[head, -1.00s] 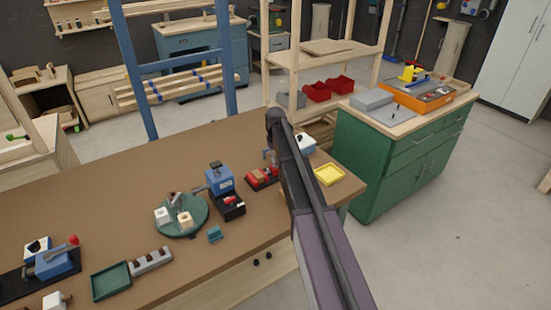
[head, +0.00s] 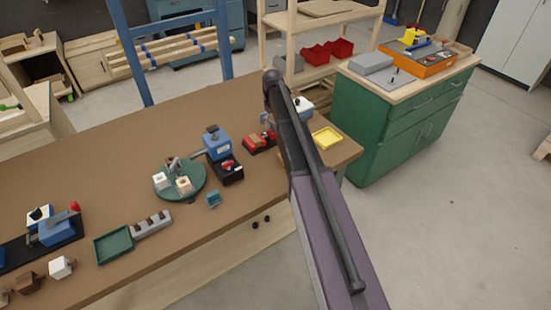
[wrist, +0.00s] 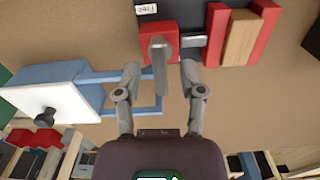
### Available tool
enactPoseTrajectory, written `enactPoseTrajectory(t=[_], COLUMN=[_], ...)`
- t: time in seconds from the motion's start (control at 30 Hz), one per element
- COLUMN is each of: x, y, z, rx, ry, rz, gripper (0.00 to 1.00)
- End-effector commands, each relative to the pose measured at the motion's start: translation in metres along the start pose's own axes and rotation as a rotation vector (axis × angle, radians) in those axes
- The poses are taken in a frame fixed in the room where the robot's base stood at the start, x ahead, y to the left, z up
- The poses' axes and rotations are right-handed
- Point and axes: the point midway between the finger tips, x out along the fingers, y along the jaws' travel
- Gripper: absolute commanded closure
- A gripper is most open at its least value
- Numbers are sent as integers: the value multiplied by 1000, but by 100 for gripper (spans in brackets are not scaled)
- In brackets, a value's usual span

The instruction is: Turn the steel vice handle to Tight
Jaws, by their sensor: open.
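The red vice (head: 259,141) stands on the brown workbench (head: 110,140), partly behind my arm in the head view. In the wrist view its red jaws (wrist: 217,33) hold a wooden block (wrist: 240,36). The steel handle (wrist: 161,48) sticks out from a red end block, toward the camera. My gripper (wrist: 160,72) is open, with one finger on each side of the handle's lower end. Whether either finger touches it, I cannot tell. A small white label (wrist: 146,9) lies beside the vice; its word is too small to read surely.
A blue box with a white front and dark knob (wrist: 45,117) is close to the left finger in the wrist view. A yellow tray (head: 327,138) lies at the bench's right end. A blue machine (head: 217,143) and green turntable (head: 190,193) stand to the left.

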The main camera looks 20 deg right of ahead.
Motion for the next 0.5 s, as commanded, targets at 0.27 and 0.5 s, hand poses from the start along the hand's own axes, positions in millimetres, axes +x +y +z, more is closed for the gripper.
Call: enactPoseTrajectory(t=[0.27,0.5], x=[0,0], y=[0,0], z=[0,0], rx=[119,272], ry=[0,0], rz=[0,0], gripper=[49,49])
